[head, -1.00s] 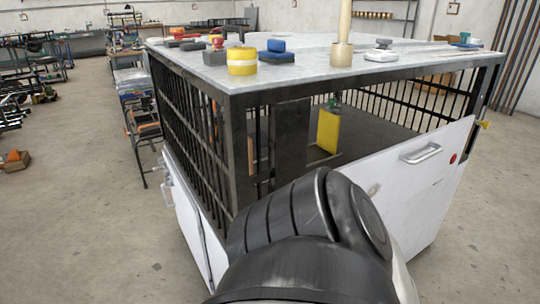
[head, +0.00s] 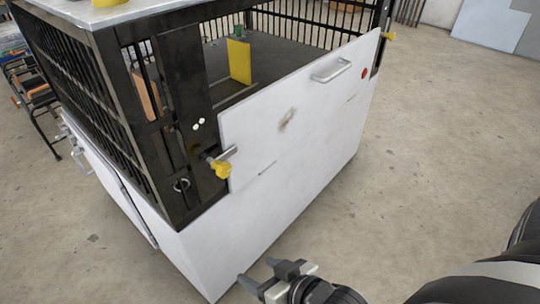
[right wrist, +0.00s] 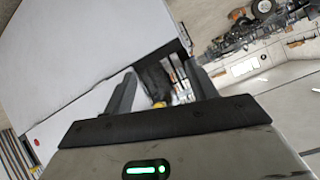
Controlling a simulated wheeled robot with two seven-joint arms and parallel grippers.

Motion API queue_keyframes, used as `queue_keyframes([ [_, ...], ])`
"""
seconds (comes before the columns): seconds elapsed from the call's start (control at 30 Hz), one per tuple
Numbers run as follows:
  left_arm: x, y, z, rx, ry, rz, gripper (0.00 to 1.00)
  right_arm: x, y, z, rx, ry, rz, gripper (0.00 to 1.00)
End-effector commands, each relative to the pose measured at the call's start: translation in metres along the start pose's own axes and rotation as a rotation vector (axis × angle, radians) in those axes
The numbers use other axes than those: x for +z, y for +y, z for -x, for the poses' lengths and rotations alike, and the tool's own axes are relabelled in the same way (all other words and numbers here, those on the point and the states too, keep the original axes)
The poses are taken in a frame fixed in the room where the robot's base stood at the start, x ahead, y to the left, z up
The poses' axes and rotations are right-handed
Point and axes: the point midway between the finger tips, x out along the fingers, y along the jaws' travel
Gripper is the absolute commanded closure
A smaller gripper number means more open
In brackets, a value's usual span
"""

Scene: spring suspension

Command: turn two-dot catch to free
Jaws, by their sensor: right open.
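The two-dot catch (head: 220,166) has a yellow knob and a grey metal bar. It sits at the left end of the white front panel (head: 300,110), below two white dots (head: 198,124) on the dark post. The bar appears to lie across the panel's left edge. My right gripper (head: 259,274) is open and empty, low in front of the cage and apart from the catch. In the right wrist view its spread fingers (right wrist: 161,76) show, with a small yellow spot between them that may be the catch knob. My left gripper is not in view.
Another yellow-knobbed catch (head: 388,36) is at the panel's far right, near a red dot (head: 364,73). A handle (head: 333,69) sticks out of the panel. A yellow plate (head: 240,61) stands inside the cage. The floor in front and right is clear.

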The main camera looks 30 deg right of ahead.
Motion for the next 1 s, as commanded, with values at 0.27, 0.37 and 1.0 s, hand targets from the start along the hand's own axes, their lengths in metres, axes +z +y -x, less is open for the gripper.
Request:
queue_keyframes([
  [0.27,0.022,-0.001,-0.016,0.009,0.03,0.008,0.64,-0.042,0.029,-0.021,-0.238,0.129,-1.131,0.43],
  [0.37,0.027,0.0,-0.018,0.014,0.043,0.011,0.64,-0.064,0.041,-0.021,-0.377,0.128,-1.583,0.43],
  [1.0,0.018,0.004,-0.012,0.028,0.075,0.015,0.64,-0.137,0.06,-0.038,-0.751,-0.046,-2.521,0.43],
])
